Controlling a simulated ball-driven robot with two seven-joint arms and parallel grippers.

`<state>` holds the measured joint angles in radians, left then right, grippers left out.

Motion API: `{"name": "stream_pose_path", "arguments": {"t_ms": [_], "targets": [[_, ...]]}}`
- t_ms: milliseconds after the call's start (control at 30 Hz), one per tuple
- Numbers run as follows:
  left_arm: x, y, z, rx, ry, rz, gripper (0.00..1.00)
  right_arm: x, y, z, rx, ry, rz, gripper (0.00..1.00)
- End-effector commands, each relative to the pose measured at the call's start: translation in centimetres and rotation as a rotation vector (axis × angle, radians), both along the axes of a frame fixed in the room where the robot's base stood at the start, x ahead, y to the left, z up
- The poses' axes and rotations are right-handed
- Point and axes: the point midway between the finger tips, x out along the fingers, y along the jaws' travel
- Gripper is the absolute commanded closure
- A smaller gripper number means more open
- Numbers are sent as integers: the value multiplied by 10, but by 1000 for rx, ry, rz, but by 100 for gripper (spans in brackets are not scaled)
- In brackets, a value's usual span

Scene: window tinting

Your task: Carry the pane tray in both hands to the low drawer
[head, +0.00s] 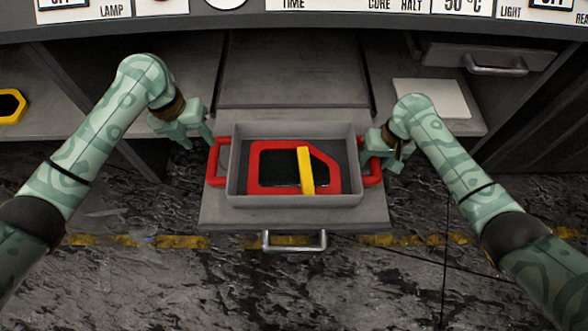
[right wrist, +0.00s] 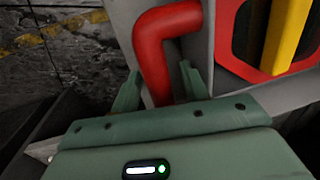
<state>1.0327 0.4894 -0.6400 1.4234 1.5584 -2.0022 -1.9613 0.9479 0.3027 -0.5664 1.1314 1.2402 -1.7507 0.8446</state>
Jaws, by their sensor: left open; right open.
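The grey pane tray (head: 295,201) sits level on the pulled-out low drawer (head: 220,216). In it lies a red-framed dark pane (head: 275,168) with a yellow bar (head: 305,170) across it. My left gripper (head: 197,141) is open and empty, up and left of the tray's left red handle (head: 214,165), apart from it. My right gripper (head: 379,160) is open at the right red handle (head: 374,172). In the right wrist view its fingers (right wrist: 160,88) stand on either side of that red handle (right wrist: 157,50); whether they touch it I cannot tell.
The drawer's metal pull (head: 294,246) faces the front. A yellow-framed piece (head: 11,106) lies on the left shelf and a white sheet (head: 432,99) on the right one. A closed drawer (head: 490,60) is at upper right. The stained floor in front is clear.

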Motion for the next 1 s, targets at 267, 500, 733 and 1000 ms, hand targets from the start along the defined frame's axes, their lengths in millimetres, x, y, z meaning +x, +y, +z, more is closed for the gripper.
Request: {"name": "stream_pose_path", "arguments": {"t_ms": [267,500,733,1000], "targets": [[0,1,3,1,0,-1,55,2,-9,44,0,-5,0,55],[0,1,3,1,0,-1,55,2,-19,95,-3,-4,1,55],[0,1,3,1,0,-1,55,2,-22,116,-1,0,0,55],[0,1,3,1,0,-1,55,2,-22,117,0,0,0,55]]}}
